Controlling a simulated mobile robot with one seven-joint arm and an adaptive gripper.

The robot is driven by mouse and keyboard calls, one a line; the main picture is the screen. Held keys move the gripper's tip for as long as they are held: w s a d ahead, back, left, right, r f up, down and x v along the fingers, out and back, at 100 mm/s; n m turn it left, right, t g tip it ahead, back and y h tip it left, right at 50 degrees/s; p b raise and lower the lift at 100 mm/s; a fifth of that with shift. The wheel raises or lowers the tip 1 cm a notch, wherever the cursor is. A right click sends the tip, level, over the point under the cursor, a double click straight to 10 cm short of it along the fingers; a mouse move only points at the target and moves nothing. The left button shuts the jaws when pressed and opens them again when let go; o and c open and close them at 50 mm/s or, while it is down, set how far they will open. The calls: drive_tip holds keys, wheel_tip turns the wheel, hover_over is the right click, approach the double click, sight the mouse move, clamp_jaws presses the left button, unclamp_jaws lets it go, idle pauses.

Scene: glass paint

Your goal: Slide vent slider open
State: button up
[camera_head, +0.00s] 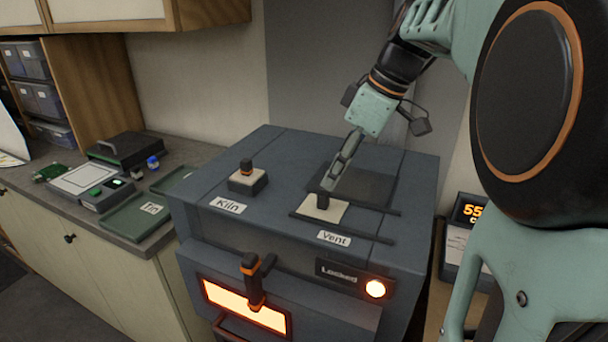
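The vent slider is a cream plate (333,213) with a small dark knob (323,201), lying on top of the dark kiln (265,206) in the head view. It sits toward the front left between two dark rails, behind the "Vent" label (334,238). A dark recessed area (365,187) shows behind and right of the plate. My gripper (327,188) reaches down from the upper right, its fingertips at the knob. The fingers overlap in this view, so I cannot tell whether they are shut on it.
The kiln front has a handle (254,283), a glowing window and a "Locked" panel (340,274). A counter (151,238) with trays is at left; a lit display (468,211) is at right.

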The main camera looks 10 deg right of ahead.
sight(325, 193)
drive_tip(key=x, duration=0.7)
clamp_jaws()
drive_tip(key=shift+d, duration=0.15)
